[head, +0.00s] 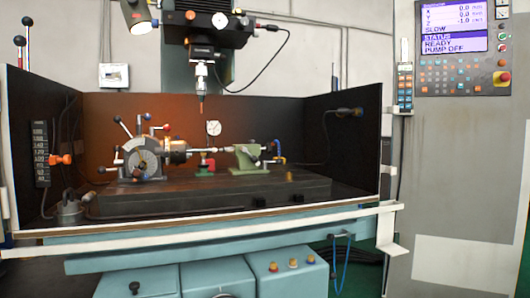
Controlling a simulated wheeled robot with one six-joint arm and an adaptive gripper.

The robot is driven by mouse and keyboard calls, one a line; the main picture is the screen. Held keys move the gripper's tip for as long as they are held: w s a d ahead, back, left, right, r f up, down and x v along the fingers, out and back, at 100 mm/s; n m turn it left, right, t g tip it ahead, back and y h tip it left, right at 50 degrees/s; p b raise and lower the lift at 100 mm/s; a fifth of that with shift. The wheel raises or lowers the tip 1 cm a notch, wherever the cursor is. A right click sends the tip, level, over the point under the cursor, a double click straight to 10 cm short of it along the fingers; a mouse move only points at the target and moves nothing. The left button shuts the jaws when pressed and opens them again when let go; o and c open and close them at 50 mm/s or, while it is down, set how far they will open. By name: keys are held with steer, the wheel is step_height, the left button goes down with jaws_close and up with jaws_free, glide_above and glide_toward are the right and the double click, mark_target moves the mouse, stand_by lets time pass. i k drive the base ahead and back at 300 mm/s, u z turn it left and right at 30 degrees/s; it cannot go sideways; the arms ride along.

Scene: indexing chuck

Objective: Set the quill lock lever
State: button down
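The machine head (206,45) hangs at the top centre, with a spindle and a thin pointed tool (201,98) below it. I cannot tell for certain which part is the quill lock lever. Small fittings show on the head: a reddish knob (190,15), a round dial (220,19) and a dark knob (238,12). My gripper is not in view.
Below the tool, the enclosed table holds an indexing chuck (143,160) with ball-ended handles, a dial gauge (213,129) and a green tailstock (246,158). Dark side guards and a white front rail (200,226) surround it. A control cabinet (465,150) stands at right; its screen reads READY, PUMP OFF.

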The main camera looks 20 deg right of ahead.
mark_target(254, 160)
steer(key=z, duration=0.05)
steer(key=i, duration=1.1)
steer(key=u, duration=0.3)
